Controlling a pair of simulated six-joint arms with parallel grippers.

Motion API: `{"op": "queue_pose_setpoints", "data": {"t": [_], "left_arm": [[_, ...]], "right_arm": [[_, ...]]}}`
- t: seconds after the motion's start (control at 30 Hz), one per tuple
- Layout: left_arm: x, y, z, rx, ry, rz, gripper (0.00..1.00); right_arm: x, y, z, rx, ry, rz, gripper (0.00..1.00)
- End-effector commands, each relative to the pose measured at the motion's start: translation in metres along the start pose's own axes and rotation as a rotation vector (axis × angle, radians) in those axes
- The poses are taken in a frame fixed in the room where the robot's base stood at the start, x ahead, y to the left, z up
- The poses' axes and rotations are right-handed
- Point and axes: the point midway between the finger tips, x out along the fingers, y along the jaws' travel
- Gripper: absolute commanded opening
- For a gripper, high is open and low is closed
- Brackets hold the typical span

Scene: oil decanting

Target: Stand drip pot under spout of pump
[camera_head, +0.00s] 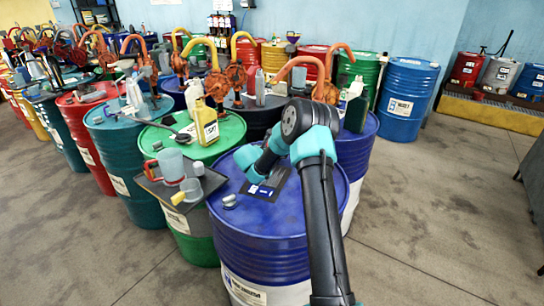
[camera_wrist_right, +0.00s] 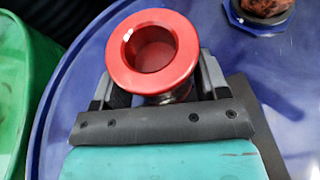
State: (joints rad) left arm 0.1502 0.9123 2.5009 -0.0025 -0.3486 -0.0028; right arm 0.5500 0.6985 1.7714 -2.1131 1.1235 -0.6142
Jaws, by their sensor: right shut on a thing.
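In the right wrist view, my right gripper (camera_wrist_right: 157,88) is shut around a red round pot (camera_wrist_right: 122,70) with a wide flared rim and a dark hollow middle. The pot is held above a blue drum lid (camera_wrist_right: 75,105). A rust-orange pump foot (camera_wrist_right: 262,6) on a blue fitting shows at the upper right, apart from the pot. In the head view, an orange pump (camera_head: 325,91) with a curved salmon spout (camera_head: 284,69) stands behind my right arm. My arm covers part of the blue drum (camera_head: 258,240), and the pot cannot be made out there. My left gripper is not in view.
A dark mat (camera_head: 282,186) and a small grey cap (camera_head: 229,201) lie on the blue drum. Left of it, a green drum (camera_head: 228,137) carries a yellow bottle (camera_head: 206,124) and a tray with a jug (camera_head: 171,165). More drums and pumps crowd behind.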

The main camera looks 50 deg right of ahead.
Motion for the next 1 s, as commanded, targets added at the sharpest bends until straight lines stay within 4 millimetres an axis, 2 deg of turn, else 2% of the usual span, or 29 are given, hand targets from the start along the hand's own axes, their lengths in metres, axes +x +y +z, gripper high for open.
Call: {"op": "queue_pose_setpoints", "data": {"t": [0.13,0.5,0.53,0.8,1.0], "left_arm": [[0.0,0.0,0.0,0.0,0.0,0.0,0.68],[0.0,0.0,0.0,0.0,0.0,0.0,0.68],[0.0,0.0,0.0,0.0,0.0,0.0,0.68],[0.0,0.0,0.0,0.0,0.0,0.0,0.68],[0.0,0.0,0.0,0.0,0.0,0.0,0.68]], "right_arm": [[0.0049,-0.0001,-0.0108,0.001,-0.001,-0.001,0.33],[0.006,-0.0002,-0.0133,0.001,-0.002,-0.001,0.33],[0.0061,-0.0003,-0.0141,0.001,-0.001,-0.001,0.68],[0.0059,-0.0003,-0.0137,0.001,-0.001,-0.001,0.93],[0.0059,-0.0003,-0.0135,0.001,-0.001,-0.001,0.93]]}}
